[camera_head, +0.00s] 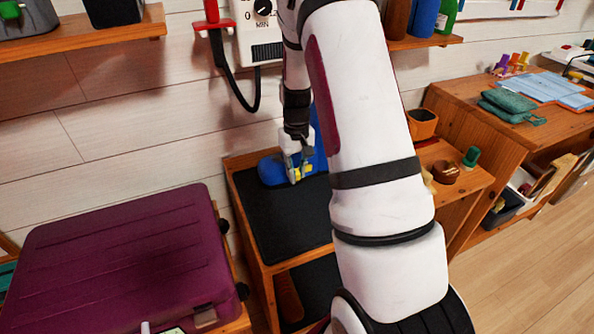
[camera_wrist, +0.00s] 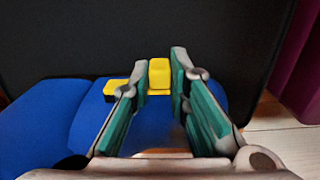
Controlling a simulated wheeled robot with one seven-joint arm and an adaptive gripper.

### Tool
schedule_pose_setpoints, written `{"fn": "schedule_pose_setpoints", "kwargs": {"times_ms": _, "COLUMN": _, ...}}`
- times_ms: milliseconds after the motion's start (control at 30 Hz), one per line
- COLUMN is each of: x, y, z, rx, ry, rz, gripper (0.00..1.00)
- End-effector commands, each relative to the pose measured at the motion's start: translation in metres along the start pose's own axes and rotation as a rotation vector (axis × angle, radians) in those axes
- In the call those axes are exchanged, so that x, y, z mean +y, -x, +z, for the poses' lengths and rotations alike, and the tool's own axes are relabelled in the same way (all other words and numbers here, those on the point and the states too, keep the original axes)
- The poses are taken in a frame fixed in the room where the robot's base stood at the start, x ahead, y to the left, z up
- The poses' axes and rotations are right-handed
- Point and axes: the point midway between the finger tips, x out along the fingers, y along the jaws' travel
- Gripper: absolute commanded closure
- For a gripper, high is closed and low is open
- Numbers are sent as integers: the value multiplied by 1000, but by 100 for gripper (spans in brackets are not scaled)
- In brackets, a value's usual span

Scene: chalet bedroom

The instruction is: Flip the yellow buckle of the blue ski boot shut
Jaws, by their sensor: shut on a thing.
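The blue ski boot (camera_head: 271,170) stands on the black top of a wooden stand, partly hidden behind my arm. In the wrist view its blue shell (camera_wrist: 82,135) fills the lower left and middle. The yellow buckle (camera_wrist: 159,74) shows between the tips of my gripper (camera_wrist: 160,68), which is shut on it. A flat yellow piece (camera_wrist: 116,88) lies just left of it on the shell. In the head view my gripper (camera_head: 293,172) points down at the boot, with a bit of yellow beside its tips. The buckle's hinge and exact angle cannot be made out.
A large purple case (camera_head: 125,260) stands left of the stand (camera_head: 285,218). A small orange pot (camera_head: 422,124) and other small items sit to the right. The front of the black top is clear.

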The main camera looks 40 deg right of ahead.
Motion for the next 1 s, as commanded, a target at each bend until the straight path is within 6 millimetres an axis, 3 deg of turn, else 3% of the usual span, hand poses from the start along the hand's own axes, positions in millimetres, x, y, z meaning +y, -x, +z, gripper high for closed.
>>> {"fn": "schedule_pose_setpoints", "kwargs": {"times_ms": 33, "x": 0, "y": 0, "z": 0, "rx": 1, "ry": -2, "rz": 0, "gripper": 81}}
{"fn": "schedule_pose_setpoints", "kwargs": {"times_ms": 100, "x": 0, "y": 0, "z": 0, "rx": 1, "ry": -2, "rz": 0, "gripper": 66}}
{"fn": "schedule_pose_setpoints", "kwargs": {"times_ms": 133, "x": 0, "y": 0, "z": 0, "rx": 1, "ry": -2, "rz": 0, "gripper": 63}}
{"fn": "schedule_pose_setpoints", "kwargs": {"times_ms": 533, "x": 0, "y": 7, "z": -1, "rx": 4, "ry": 1, "rz": 0, "gripper": 63}}
{"fn": "schedule_pose_setpoints", "kwargs": {"times_ms": 1000, "x": 0, "y": 94, "z": -1, "rx": 5, "ry": 0, "rz": 0, "gripper": 63}}
